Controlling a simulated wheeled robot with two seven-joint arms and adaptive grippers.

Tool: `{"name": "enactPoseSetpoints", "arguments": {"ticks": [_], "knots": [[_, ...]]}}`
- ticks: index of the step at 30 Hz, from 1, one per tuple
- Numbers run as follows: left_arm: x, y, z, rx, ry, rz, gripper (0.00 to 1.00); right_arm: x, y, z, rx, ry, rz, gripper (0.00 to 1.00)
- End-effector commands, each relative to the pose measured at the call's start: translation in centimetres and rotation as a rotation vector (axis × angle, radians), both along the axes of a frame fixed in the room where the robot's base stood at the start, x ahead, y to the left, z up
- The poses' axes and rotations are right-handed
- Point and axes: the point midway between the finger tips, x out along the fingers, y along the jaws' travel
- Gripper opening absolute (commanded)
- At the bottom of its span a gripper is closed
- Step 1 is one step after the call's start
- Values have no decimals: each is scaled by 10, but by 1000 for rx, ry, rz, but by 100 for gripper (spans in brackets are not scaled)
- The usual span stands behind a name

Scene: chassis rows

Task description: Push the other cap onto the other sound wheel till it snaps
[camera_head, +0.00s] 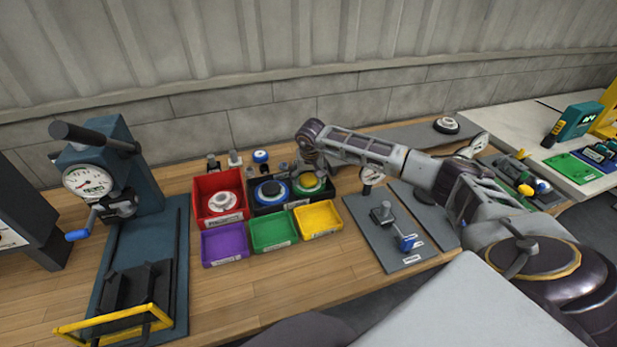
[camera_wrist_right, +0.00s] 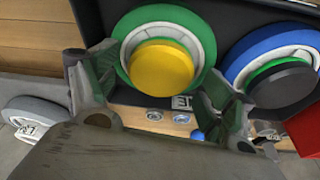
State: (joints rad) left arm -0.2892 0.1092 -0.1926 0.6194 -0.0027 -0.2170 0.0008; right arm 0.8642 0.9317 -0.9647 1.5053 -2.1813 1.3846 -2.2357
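A green-rimmed wheel (camera_wrist_right: 205,45) with a yellow round cap-like disc (camera_wrist_right: 161,66) over its centre lies in a black tray; the wheel also shows in the head view (camera_head: 325,185). A blue-rimmed wheel (camera_wrist_right: 238,60) with a dark round disc (camera_wrist_right: 283,86) lies beside it, also in the head view (camera_head: 258,193). I cannot tell whether either disc is seated. My right gripper (camera_wrist_right: 160,95) is open and empty at the green-rimmed wheel, its fingers apart on either side in the wrist view. Contact is unclear. My left gripper is not in view.
A red bin (camera_head: 203,187) with pale wheels stands left of the black tray. Purple (camera_head: 224,243), green (camera_head: 273,231) and yellow (camera_head: 318,219) bins stand in front. A press with a gauge (camera_head: 90,180) is at left; a grey fixture plate (camera_head: 385,235) is at right.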

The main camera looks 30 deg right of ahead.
Motion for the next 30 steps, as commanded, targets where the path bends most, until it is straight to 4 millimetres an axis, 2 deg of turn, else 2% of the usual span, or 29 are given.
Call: {"name": "enactPoseSetpoints", "arguments": {"ticks": [11,16,23,30], "knots": [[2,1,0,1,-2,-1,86,0,0,1,0,-1,0,86],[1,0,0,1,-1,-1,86,-1,0,9,-1,-2,-1,86],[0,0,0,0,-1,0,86,-7,4,33,-1,-3,1,86],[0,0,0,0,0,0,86,-16,8,67,0,-3,0,86]]}}
